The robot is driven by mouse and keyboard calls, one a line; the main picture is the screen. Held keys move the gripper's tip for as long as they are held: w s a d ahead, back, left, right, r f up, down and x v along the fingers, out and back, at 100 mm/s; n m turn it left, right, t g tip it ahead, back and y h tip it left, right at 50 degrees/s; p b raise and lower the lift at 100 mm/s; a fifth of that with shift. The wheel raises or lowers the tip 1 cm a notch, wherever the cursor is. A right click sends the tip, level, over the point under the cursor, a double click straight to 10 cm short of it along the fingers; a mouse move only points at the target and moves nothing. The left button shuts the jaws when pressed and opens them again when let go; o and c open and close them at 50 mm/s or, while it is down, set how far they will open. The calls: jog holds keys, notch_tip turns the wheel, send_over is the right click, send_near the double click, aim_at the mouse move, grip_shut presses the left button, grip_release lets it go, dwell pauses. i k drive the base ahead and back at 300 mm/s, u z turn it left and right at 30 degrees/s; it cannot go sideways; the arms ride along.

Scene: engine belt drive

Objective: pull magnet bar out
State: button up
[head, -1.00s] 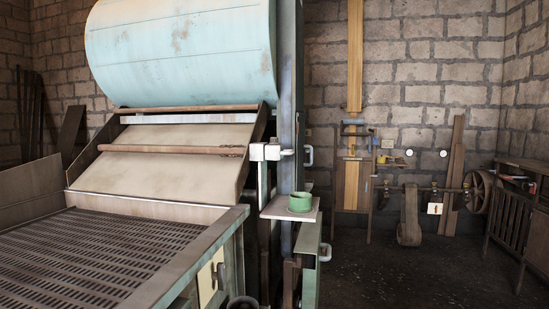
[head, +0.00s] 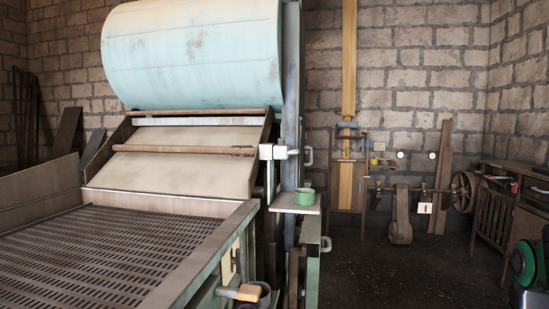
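A sloped pale chute (head: 176,167) sits under the large light-blue drum (head: 193,55), with a brown round bar (head: 183,150) across it. At the chute's right side is a white block with a short grey end (head: 273,152). It may be the end of the magnet bar, but I cannot tell for sure. A grey loop handle (head: 309,157) is just right of it on the upright post. My gripper is not in view.
A green cup (head: 305,196) stands on a small shelf below the block. A slotted deck (head: 100,255) fills the lower left. Dark floor (head: 400,275) is open to the right, bounded by a green machine (head: 525,265).

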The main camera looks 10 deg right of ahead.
aim_at(280, 152)
jog(key=u, duration=0.1)
jog(key=i, duration=1)
jog(key=z, duration=0.1)
